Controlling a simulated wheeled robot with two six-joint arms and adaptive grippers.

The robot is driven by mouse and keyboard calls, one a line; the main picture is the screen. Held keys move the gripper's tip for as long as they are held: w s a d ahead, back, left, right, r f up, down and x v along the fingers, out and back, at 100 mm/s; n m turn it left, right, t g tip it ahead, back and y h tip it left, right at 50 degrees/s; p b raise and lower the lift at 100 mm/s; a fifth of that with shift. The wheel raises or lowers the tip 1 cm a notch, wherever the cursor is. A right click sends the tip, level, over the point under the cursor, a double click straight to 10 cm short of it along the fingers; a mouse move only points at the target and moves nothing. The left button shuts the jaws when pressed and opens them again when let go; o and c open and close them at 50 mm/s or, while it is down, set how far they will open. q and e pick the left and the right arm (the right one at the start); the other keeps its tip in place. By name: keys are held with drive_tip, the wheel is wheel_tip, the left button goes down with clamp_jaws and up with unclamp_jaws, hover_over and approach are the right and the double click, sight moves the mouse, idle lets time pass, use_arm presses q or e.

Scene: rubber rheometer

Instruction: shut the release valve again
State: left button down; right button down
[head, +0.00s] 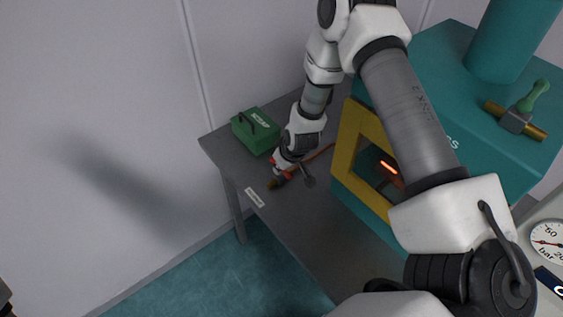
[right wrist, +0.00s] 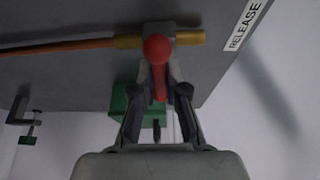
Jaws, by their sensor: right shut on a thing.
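The release valve is a brass fitting (right wrist: 190,38) with a red lever (right wrist: 158,78) that has a round red knob, at the table edge by the RELEASE label (right wrist: 248,24). In the right wrist view the lever lies across the line of the brass pipe. My right gripper (right wrist: 160,80) is shut on the red lever. In the head view my right gripper (head: 281,166) is at the valve (head: 273,184), which it partly hides. The label also shows there (head: 255,197). My left gripper is out of view.
An orange hose (head: 318,158) runs from the valve to the teal machine (head: 452,90) with a yellow-framed opening. A green box (head: 254,130) stands behind the gripper. A second valve with a green handle (head: 532,97) is on the machine's top. The front table is clear.

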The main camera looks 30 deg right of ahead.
drive_tip(key=c, duration=1.2)
unclamp_jaws()
drive_tip(key=shift+f, duration=0.1)
drive_tip(key=shift+w, duration=0.2)
drive_tip(key=v, duration=1.1)
drive_tip(key=shift+r, duration=0.4)
drive_tip(key=shift+a, duration=0.1)
drive_tip(key=shift+s, duration=0.15)
